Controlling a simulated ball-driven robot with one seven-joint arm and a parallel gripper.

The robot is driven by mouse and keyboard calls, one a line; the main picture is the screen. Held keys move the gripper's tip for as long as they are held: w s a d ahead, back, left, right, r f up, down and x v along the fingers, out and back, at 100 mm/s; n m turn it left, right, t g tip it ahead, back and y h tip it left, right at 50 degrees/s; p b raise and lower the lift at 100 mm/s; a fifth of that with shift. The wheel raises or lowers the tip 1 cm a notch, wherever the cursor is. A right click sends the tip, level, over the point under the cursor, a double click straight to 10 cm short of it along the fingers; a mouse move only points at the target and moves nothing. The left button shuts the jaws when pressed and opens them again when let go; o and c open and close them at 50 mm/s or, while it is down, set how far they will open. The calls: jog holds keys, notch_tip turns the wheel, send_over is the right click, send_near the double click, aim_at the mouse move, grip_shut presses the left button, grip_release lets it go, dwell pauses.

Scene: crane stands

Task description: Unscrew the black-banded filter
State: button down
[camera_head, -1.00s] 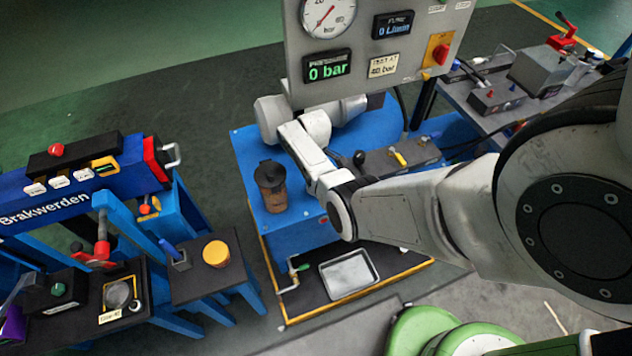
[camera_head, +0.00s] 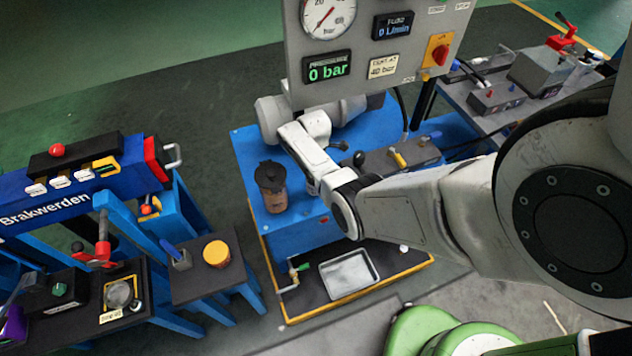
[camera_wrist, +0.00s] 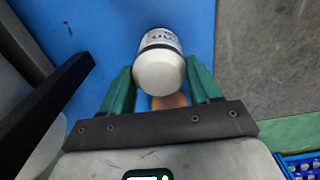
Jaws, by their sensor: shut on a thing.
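A white cylindrical filter (camera_wrist: 160,66) with dark print on its side stands out in the wrist view, its plain round end towards the camera. A tan patch (camera_wrist: 168,101) shows below the filter between the fingers. In the head view I cannot make out my fingertips or the filter, which lie hidden behind my arm and the gauge panel (camera_head: 370,72).
The panel reads 0 bar. A dark-lidded brown container (camera_head: 271,187) stands on the blue bench (camera_head: 250,160). A metal tray (camera_head: 349,275) lies below at the front. A black bar (camera_wrist: 45,100) runs close on the left in the wrist view.

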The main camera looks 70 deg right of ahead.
jog(key=shift+n, duration=1)
jog(key=n, duration=0.5)
jog(key=shift+w+r, duration=0.1)
jog(key=shift+r, duration=0.1)
jog(key=shift+r+p, duration=0.35)
jog(key=shift+r, duration=1.55)
